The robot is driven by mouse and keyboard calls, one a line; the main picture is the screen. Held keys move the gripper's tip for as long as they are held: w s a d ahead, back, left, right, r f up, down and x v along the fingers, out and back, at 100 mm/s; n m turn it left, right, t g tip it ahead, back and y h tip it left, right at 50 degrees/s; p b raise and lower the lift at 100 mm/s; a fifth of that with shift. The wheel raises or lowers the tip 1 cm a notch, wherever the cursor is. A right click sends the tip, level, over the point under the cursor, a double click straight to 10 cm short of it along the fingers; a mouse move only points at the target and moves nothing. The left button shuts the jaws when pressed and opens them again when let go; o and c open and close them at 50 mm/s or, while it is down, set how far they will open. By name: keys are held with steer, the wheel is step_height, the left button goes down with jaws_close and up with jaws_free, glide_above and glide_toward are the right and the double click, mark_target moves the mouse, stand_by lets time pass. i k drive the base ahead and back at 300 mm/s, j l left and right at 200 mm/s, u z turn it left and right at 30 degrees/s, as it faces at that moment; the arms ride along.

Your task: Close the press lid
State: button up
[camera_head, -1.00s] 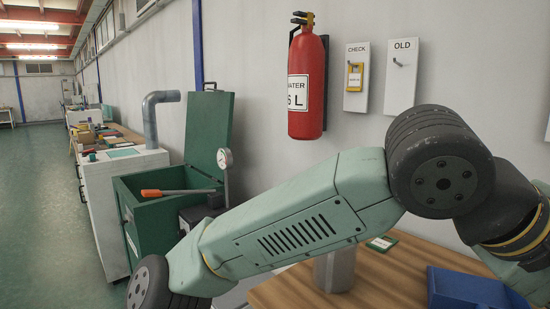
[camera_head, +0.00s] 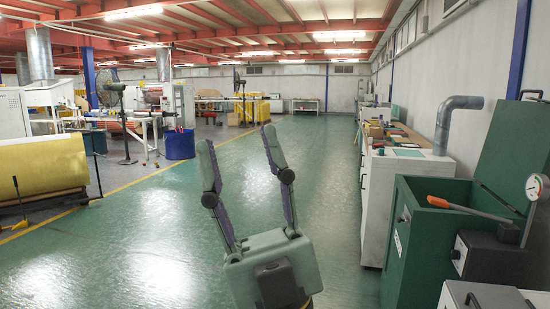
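The press is a dark green open-topped box (camera_head: 405,235) at the right of the view. Its green lid (camera_head: 522,150) stands raised at the back, partly cut off by the right edge. A lever with an orange handle (camera_head: 440,203) lies across the open top. A round pressure gauge (camera_head: 533,187) stands at the right end of the press. My gripper (camera_head: 239,140) is at the lower middle, to the left of the press and apart from it. Its two fingers point up and are spread wide, with nothing between them.
A white cabinet (camera_head: 378,190) with a grey bent pipe (camera_head: 442,125) stands just beyond the press. Open green floor (camera_head: 160,240) lies around my gripper. A large yellow roll (camera_head: 40,165) and a blue bin (camera_head: 180,144) are at the left.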

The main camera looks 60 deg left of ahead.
mark_target(517, 147)
steer(key=i+j+z, duration=0.1)
steer(key=j, duration=0.25)
steer(key=i+j+z, duration=0.15)
steer(key=j, duration=0.25)
steer(key=i+j+z, duration=0.1)
steer(key=i+j, duration=0.15)
steer(key=j, duration=0.15)
steer(key=i+j+z, duration=0.15)
steer(key=j, duration=0.25)
steer(key=i+j+z, duration=0.1)
steer(key=j, duration=0.35)
steer(key=i+j+z, duration=0.15)
steer(key=j, duration=0.25)
steer(key=i+j+z, duration=0.1)
steer(key=j, duration=0.3)
steer(key=i+j+z, duration=0.15)
steer(key=j, duration=0.3)
steer(key=i, duration=0.35)
